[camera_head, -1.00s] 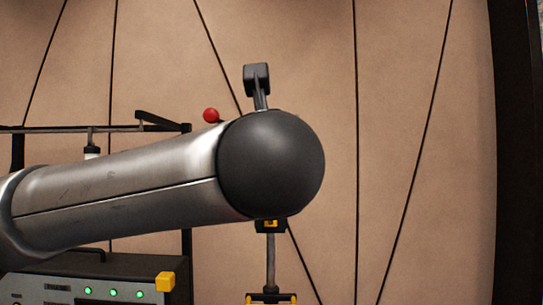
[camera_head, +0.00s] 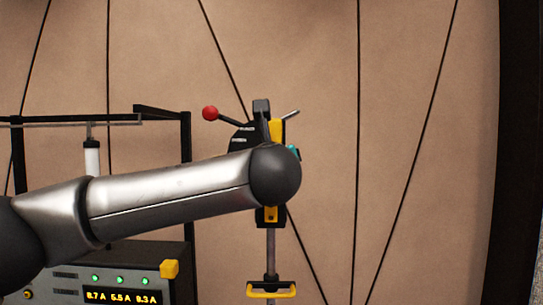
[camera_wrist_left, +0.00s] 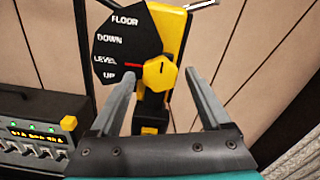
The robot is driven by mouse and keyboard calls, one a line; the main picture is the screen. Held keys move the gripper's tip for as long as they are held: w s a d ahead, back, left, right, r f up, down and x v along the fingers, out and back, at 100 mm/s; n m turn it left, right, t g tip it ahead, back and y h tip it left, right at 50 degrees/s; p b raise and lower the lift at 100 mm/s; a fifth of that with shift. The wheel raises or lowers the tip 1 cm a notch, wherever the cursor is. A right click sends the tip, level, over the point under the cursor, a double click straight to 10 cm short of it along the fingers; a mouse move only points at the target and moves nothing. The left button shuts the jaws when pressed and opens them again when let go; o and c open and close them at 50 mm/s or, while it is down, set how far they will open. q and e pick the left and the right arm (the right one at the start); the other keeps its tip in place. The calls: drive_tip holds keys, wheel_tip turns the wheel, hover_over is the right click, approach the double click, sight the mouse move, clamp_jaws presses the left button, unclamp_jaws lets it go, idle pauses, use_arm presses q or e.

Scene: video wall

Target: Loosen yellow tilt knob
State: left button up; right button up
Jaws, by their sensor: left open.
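The yellow tilt knob (camera_wrist_left: 159,73) is a faceted knob with a dark mark on its face. It sits at the lower corner of a black dial plate (camera_wrist_left: 122,42) marked FLOOR, DOWN, LEVEL and UP. A red pointer (camera_wrist_left: 133,66) on the plate lies by LEVEL. My left gripper (camera_wrist_left: 161,77) is open, one finger on each side of the knob in the picture; I cannot tell whether they touch it. In the head view my left arm hides the knob, and only a teal bit of the gripper shows. My right gripper is not in view.
The dial is on a black and yellow head (camera_head: 277,130) on a pole (camera_head: 271,250), with a red ball lever (camera_head: 210,113). A control box (camera_head: 120,268) with green lights and amber readouts stands left. A dark frame (camera_head: 186,150) rises behind it. Tan panels form the background.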

use_arm(q)
clamp_jaws()
idle(0.6)
drive_tip(key=shift+f, duration=0.1)
drive_tip(key=shift+d+r+n+b, duration=0.15)
drive_tip(key=shift+n+b, duration=1.75)
drive_tip(key=shift+n, duration=4.05)
drive_tip(key=shift+a+r+n+b, duration=0.2)
drive_tip(key=shift+n+b, duration=1.7)
drive_tip(key=shift+n, duration=4.05)
